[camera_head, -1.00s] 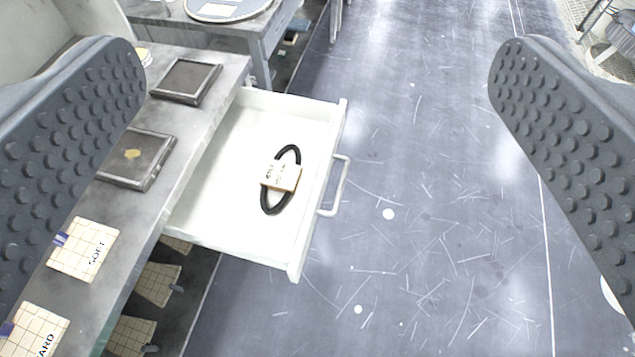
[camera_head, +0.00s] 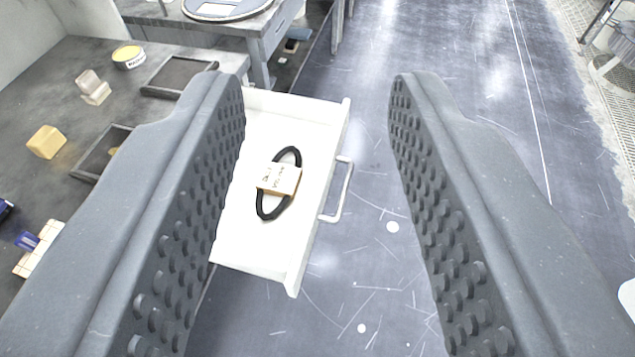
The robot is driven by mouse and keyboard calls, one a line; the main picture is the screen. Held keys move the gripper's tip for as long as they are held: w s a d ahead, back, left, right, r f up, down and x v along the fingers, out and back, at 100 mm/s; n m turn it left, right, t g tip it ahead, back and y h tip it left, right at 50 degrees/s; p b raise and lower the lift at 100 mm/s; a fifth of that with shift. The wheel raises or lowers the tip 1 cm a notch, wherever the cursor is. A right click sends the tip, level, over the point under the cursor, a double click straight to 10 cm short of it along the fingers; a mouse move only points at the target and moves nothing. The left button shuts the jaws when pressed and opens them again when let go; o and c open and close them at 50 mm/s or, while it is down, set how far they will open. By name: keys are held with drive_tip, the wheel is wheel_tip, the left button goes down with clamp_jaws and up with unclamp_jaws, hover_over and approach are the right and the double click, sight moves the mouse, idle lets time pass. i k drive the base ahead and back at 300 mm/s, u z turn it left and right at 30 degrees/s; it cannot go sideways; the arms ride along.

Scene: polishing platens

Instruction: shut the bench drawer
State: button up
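The white bench drawer (camera_head: 250,245) is pulled out from the bench (camera_head: 57,80), over the floor. Its handle (camera_head: 338,190) is a white bar on the front panel, at the drawer's right side in the picture. A black ring with a tan label block (camera_head: 280,179) lies inside the drawer. My gripper (camera_head: 317,85) is open and empty. Its left finger covers the drawer's inner end and part of the bench edge. The right finger is over the floor, to the right of the handle. The handle shows between the fingers, and neither finger visibly touches it.
On the bench are a dark tray (camera_head: 178,76), a yellow tin (camera_head: 128,57), a tan block (camera_head: 46,142) and a small pale block (camera_head: 93,86). Another table with a round platen (camera_head: 226,8) stands beyond. The scratched floor right of the drawer is clear.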

sight(278, 249)
drive_tip(key=u, duration=1.55)
drive_tip(key=k, duration=1.35)
drive_tip(key=z, duration=1.1)
drive_tip(key=i, duration=1.05)
drive_tip(key=u, duration=0.05)
